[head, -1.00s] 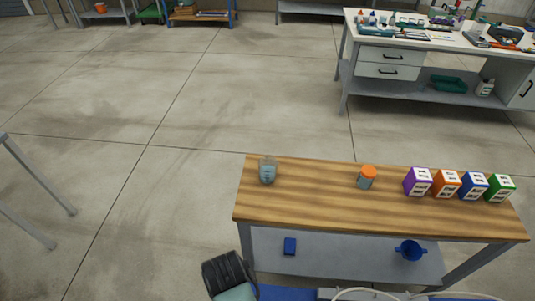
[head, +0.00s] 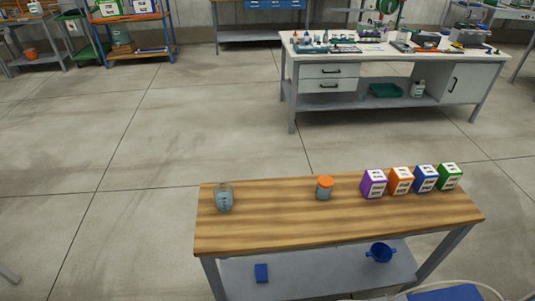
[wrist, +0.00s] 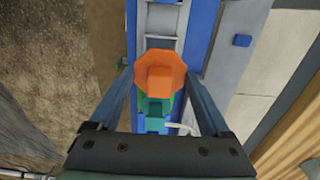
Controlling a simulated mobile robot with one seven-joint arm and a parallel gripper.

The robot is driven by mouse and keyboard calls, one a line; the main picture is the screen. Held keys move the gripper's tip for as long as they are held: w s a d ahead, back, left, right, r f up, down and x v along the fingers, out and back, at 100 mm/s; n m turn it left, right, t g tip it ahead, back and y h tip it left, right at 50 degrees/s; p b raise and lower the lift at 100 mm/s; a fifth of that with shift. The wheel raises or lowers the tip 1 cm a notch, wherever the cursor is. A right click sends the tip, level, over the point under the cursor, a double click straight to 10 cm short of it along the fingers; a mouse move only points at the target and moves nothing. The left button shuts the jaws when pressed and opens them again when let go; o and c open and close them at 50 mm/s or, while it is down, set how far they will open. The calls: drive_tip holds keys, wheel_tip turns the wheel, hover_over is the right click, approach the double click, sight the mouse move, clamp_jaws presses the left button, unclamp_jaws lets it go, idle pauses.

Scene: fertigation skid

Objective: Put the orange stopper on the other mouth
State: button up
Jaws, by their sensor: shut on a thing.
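My gripper (wrist: 160,77) is shut on the orange stopper (wrist: 160,80) in the wrist view. The stopper has a wide eight-sided flange and a squarish knob, and it sits between the two fingertips. On the wooden bench (head: 270,232) in the head view, a clear jar (head: 224,202) with greyish-blue contents stands at the left with no orange top. A second jar (head: 324,190) stands at mid-bench with an orange cap (head: 325,182) on it. My gripper is out of the head view. Both jars are out of the wrist view.
Purple (head: 374,184), orange (head: 400,181), blue (head: 425,179) and green (head: 449,177) boxes stand in a row at the bench's right. A blue block (head: 261,273) and blue funnel-like cup (head: 381,252) are on the lower shelf. The bench middle between the jars is clear.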

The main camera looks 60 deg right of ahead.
wheel_tip(320, 180, down, 8)
drive_tip(key=b, duration=0.7)
drive_tip(key=o, duration=1.2)
drive_tip(key=shift+c, duration=0.2)
wheel_tip(320, 180, up, 13)
drive_tip(key=shift+f+p, duration=0.1)
drive_tip(key=shift+p, duration=0.6)
